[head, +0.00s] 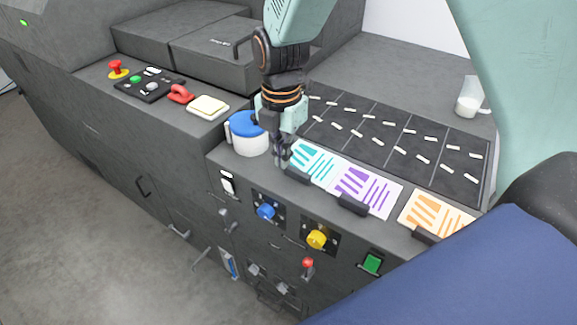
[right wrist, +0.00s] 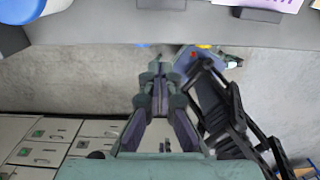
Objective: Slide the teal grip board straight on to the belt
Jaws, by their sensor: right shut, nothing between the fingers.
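The teal grip board (head: 316,160), white with teal stripes, lies on the ledge in front of the belt. A black grip block (head: 298,177) is at its front edge. The belt (head: 390,127) is the dark surface with white dashes behind it. My right gripper (head: 282,160) points down at the board's left end, its fingers shut and empty; I cannot tell whether they touch the board. In the right wrist view the shut fingers (right wrist: 157,72) show with the ledge beyond them. My left gripper is not in view.
A purple-striped board (head: 365,192) and an orange-striped board (head: 428,212) lie to the right on the same ledge. A blue-lidded white tub (head: 250,144) stands close left of my gripper. A glass cup (head: 469,100) is at the back right. Knobs and switches line the front face.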

